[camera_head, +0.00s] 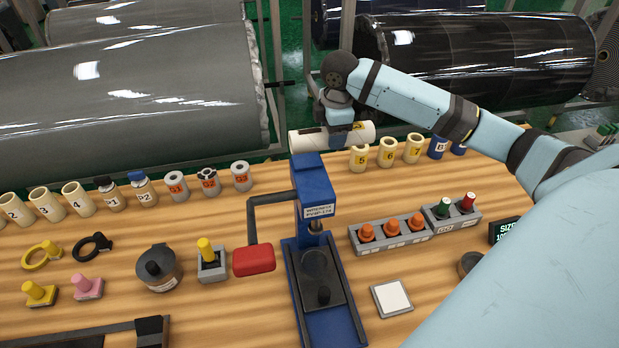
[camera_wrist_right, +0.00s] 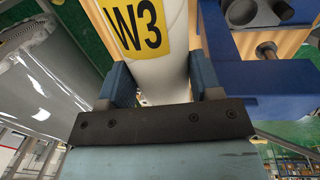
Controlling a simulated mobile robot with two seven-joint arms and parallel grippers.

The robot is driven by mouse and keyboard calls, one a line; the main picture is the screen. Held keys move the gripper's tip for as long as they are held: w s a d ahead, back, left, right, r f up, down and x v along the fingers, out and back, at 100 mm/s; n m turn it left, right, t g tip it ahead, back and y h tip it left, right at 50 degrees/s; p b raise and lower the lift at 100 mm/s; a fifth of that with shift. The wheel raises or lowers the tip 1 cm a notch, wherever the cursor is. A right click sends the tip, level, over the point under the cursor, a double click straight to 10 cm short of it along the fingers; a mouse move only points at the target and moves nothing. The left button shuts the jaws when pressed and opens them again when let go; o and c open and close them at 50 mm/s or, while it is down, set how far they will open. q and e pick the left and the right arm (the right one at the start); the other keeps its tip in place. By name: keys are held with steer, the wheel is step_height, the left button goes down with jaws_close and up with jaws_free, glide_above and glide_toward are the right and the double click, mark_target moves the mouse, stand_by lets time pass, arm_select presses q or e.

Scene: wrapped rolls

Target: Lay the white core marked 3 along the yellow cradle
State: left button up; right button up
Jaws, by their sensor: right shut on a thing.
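My right gripper (camera_head: 340,128) is shut on a white core (camera_head: 307,141), held level and crosswise near the table's back edge, behind the top of the blue press. In the right wrist view, the core (camera_wrist_right: 160,66) runs between the two blue fingers of the gripper (camera_wrist_right: 165,85), and its yellow label reads W3. I cannot pick out a yellow cradle for certain. A yellow ring-shaped piece (camera_head: 41,256) lies at the left of the table. My left gripper is not in view.
The blue press (camera_head: 318,205) with a red handle (camera_head: 253,260) stands mid-table. Cream cores (camera_head: 387,152) and grey-ended rolls (camera_head: 208,182) line the back. A grey block with orange knobs (camera_head: 391,236) is right of the press. Large wrapped rolls (camera_head: 130,95) lie beyond.

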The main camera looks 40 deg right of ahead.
steer(key=f+b, duration=0.1)
steer(key=f, duration=0.1)
steer(key=s+f+b, duration=0.1)
steer(key=f, duration=0.1)
steer(key=shift+f, duration=0.3)
steer(key=f, duration=1.2)
steer(key=f+b, duration=0.1)
steer(key=f, duration=0.6)
steer(key=shift+w, duration=0.4)
steer(key=shift+f, duration=2.1)
steer(key=shift+f, duration=0.1)
steer(key=o, duration=1)
